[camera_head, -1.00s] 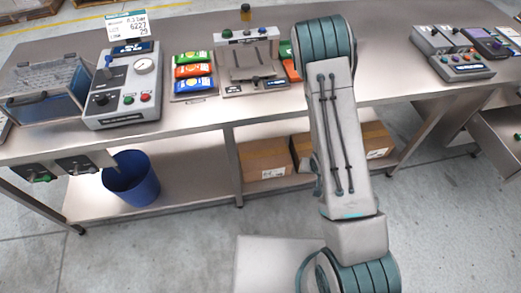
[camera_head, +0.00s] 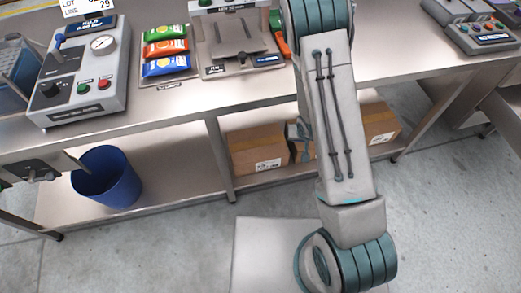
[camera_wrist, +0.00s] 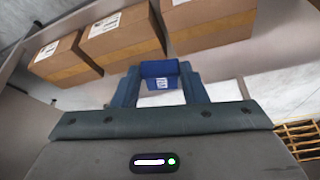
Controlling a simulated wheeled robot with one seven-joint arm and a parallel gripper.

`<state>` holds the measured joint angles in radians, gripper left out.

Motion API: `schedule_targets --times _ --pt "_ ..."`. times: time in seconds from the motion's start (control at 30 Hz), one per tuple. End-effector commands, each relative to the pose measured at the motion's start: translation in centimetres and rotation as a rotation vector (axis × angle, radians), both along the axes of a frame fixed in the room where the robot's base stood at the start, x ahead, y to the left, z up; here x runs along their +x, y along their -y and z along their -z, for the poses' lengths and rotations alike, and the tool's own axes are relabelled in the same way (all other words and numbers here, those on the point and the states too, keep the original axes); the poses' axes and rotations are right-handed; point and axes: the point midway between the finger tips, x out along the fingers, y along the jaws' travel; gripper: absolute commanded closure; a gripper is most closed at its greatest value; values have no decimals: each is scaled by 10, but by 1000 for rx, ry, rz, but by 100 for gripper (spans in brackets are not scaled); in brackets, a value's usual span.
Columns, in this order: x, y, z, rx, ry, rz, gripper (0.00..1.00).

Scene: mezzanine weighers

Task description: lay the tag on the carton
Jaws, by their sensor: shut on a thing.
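My gripper (camera_wrist: 160,88) shows in the wrist view with its two blue fingers shut on a small blue tag (camera_wrist: 160,69) with a white printed patch. The tag is held out in front of the cartons, apart from them as far as I can tell. In the wrist view a left carton (camera_wrist: 56,62), a middle carton (camera_wrist: 122,38) and a right carton (camera_wrist: 208,25) stand in a row. In the head view the left carton (camera_head: 257,148) and right carton (camera_head: 378,124) sit on the lower shelf; my arm hides most of the middle one and my gripper.
A steel bench (camera_head: 180,104) runs above the lower shelf (camera_head: 180,188). A table leg (camera_head: 220,160) stands left of the cartons. A blue bin (camera_head: 106,178) stands at the left. A gauge box (camera_head: 80,75) and coloured packets (camera_head: 166,50) are on the bench. The floor in front is open.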

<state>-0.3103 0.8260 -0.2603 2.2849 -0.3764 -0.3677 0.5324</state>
Motion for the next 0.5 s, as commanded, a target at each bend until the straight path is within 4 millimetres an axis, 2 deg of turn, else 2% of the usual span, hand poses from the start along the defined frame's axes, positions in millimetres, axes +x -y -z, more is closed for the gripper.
schedule_targets --times 0.03,0.5 --pt "5 -2 21 1 3 0 86" --pt "43 -6 87 1 5 -5 86"
